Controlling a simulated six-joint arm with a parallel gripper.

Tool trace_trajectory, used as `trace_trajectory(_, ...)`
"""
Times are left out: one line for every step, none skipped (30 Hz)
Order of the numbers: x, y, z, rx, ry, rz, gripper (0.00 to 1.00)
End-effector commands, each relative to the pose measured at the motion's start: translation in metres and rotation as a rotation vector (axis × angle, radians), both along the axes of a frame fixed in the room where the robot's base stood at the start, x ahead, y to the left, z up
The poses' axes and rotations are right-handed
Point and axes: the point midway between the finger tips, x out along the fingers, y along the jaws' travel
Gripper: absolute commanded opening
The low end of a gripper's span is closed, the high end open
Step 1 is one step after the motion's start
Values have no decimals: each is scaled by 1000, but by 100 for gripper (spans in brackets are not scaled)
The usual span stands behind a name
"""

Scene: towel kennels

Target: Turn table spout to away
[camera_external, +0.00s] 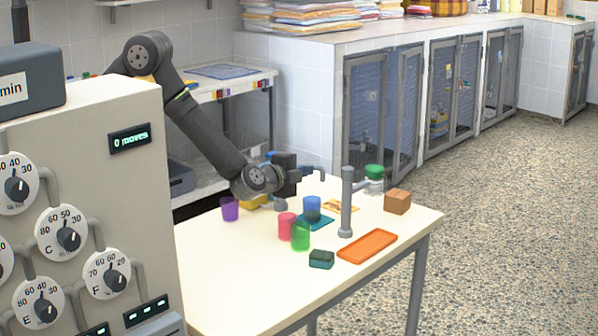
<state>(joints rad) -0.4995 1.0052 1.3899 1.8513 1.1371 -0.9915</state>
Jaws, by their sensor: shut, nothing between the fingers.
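The table spout (346,208) is a grey upright post on a round foot near the middle of the pale table. A short grey arm (362,186) sticks out from its upper part toward the back right, near a green-lidded jar (374,178). My gripper (318,172) is to the left of the post and a little behind it, above the table. Its fingers are shut and empty, and it looks apart from the post. The fingertips are small and partly hard to make out.
Purple (229,208), pink (286,226), green (300,237) and blue (312,208) cups stand left of the post. An orange tray (367,246), dark teal box (321,259) and brown block (397,202) lie around it. A dial panel (85,200) reads "0 moves".

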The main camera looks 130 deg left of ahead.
Motion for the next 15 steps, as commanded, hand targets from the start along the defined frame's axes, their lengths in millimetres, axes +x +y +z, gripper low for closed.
trace_trajectory(0, 1, 0, 1, -1, 8, 0)
trace_trajectory(0, 1, 0, 1, -1, 15, 0)
trace_trajectory(0, 2, 0, 0, 0, 27, 0)
trace_trajectory(0, 3, 0, 0, -1, 37, 0)
trace_trajectory(0, 4, 0, 0, -1, 49, 0)
trace_trajectory(-1, 5, 0, 0, -2, 70, 0)
trace_trajectory(-1, 6, 0, 0, -1, 85, 0)
trace_trajectory(-1, 7, -1, 0, -1, 104, 0)
trace_trajectory(-2, 9, -1, 0, -1, 131, 0)
trace_trajectory(-3, 11, 0, 0, -2, 152, 0)
trace_trajectory(-4, 12, -1, 1, -2, 177, 0)
trace_trajectory(-4, 14, -1, 0, -1, 208, 0)
trace_trajectory(-5, 16, -1, 1, -2, 234, 0)
trace_trajectory(-6, 18, -1, 0, -2, 260, 0)
trace_trajectory(-8, 20, -1, -1, -1, 295, 0)
